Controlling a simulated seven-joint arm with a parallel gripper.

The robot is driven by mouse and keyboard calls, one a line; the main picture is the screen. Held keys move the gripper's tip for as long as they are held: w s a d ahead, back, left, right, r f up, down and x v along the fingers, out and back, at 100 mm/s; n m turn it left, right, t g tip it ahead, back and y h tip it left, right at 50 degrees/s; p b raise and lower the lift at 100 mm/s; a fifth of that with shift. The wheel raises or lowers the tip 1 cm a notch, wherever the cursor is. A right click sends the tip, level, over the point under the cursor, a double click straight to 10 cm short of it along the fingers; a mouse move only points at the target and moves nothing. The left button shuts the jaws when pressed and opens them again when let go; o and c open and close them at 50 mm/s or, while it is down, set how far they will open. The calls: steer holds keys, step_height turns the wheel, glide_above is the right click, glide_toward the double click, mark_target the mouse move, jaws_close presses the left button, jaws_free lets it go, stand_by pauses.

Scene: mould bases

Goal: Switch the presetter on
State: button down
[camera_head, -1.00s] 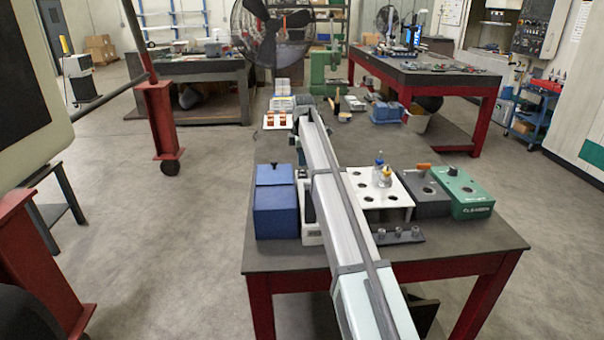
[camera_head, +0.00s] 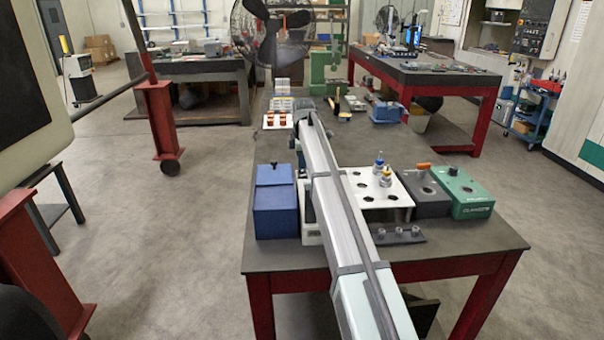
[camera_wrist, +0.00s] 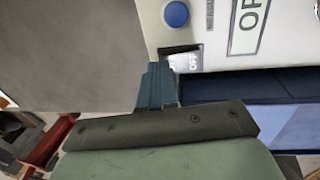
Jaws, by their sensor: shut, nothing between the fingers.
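The presetter (camera_wrist: 219,55) is a pale panel at the top right of the wrist view. It carries a blue round button (camera_wrist: 176,14) and a label with large dark letters, cut off by the frame edge. A small white switch (camera_wrist: 184,62) with grey lettering that looks like "OFF" sits in a dark recess below the button. My gripper (camera_wrist: 163,70) is shut and empty, its blue-grey fingertips right beside the switch's left edge. I cannot tell whether they touch it. In the head view my arm hides the gripper and most of a white housing (camera_head: 311,232).
A blue bin (camera_head: 275,208) stands left of the white housing. Bare bench top (camera_head: 470,243) lies at the front right.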

steer(key=shift+f, duration=0.3)
steer(key=shift+r, duration=3.55)
